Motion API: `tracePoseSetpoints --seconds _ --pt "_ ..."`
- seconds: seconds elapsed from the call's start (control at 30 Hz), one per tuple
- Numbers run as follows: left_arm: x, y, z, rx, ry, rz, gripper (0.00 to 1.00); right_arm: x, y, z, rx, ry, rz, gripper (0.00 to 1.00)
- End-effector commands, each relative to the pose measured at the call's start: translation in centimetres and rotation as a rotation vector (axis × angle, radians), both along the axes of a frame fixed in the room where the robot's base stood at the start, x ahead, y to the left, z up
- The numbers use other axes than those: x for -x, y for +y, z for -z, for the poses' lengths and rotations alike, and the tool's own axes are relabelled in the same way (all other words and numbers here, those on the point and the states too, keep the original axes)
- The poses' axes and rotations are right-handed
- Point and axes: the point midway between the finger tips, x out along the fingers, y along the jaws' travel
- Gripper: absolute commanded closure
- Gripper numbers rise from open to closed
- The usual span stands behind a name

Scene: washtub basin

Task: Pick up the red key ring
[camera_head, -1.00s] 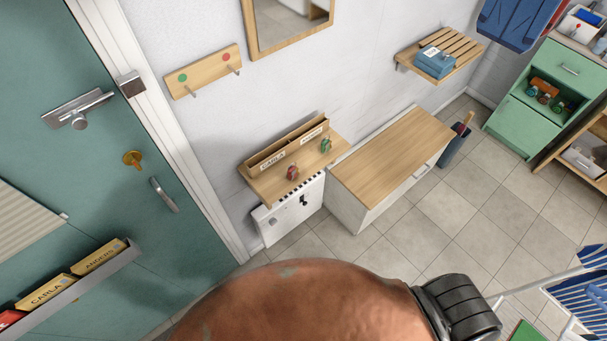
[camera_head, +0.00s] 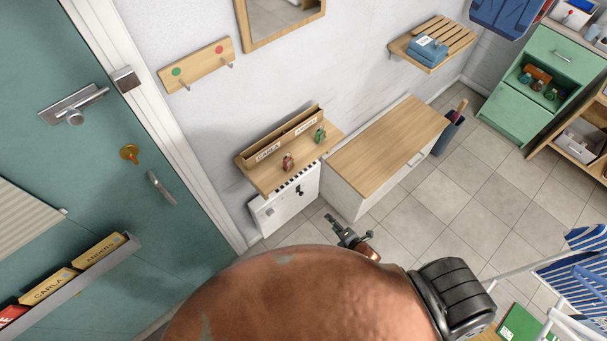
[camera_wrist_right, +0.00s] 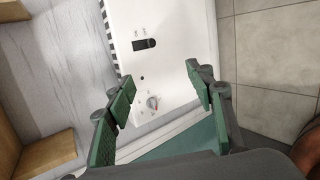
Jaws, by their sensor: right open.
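The red key ring (camera_head: 288,162) is at the front edge of the small wooden wall shelf (camera_head: 270,182), under the CARLA label. A green key ring (camera_head: 320,135) is to its right, under the other label. My right gripper (camera_head: 334,222) shows small in the head view, below and to the right of the red key ring and apart from it. In the right wrist view the same gripper (camera_wrist_right: 158,92) is open with nothing between its green fingers. The red key ring does not show in that view. My left gripper is not in view.
A white box (camera_head: 285,208) with a knob is under the shelf; the wrist view shows it close ahead (camera_wrist_right: 165,45). A wood-topped bench (camera_head: 390,145) stands to the right. The teal door (camera_head: 100,190) is at left. Tiled floor (camera_head: 455,215) is clear.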

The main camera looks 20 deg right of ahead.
Motion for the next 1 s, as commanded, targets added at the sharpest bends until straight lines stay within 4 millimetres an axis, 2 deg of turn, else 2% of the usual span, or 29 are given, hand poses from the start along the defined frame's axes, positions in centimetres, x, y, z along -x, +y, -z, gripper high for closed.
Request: tracePoseSetpoints --seconds 0.03,0.1,0.17,0.2,0.3,0.4,0.5,0.6,0.67,1.0 --pt "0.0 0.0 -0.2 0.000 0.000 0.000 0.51 -2.3 0.9 -3.7 0.100 -0.094 -0.097 0.51" --pt "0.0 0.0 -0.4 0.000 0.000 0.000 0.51 -4.8 2.2 -8.6 0.258 -0.223 -0.227 0.51" --pt "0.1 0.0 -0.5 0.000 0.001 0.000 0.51 -6.6 3.5 -12.8 0.397 -0.335 -0.325 0.51" --pt "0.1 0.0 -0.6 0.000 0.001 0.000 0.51 -7.5 4.4 -15.6 0.491 -0.409 -0.383 0.51" --pt "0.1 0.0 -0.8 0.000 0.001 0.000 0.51 -9.0 6.4 -22.0 0.715 -0.576 -0.496 0.51" --pt "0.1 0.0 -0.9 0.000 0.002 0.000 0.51 -9.6 8.1 -26.9 0.901 -0.708 -0.568 0.51" --pt "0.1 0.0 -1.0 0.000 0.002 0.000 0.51 -9.7 9.2 -30.3 1.037 -0.800 -0.607 0.51" --pt "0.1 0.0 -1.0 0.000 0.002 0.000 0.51 -9.7 9.8 -32.1 1.112 -0.848 -0.625 0.51" --pt "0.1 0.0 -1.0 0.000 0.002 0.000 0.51 -9.7 10.0 -32.6 1.134 -0.861 -0.630 0.51" --pt "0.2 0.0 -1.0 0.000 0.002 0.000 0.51 -9.8 10.1 -32.7 1.141 -0.864 -0.630 0.51"
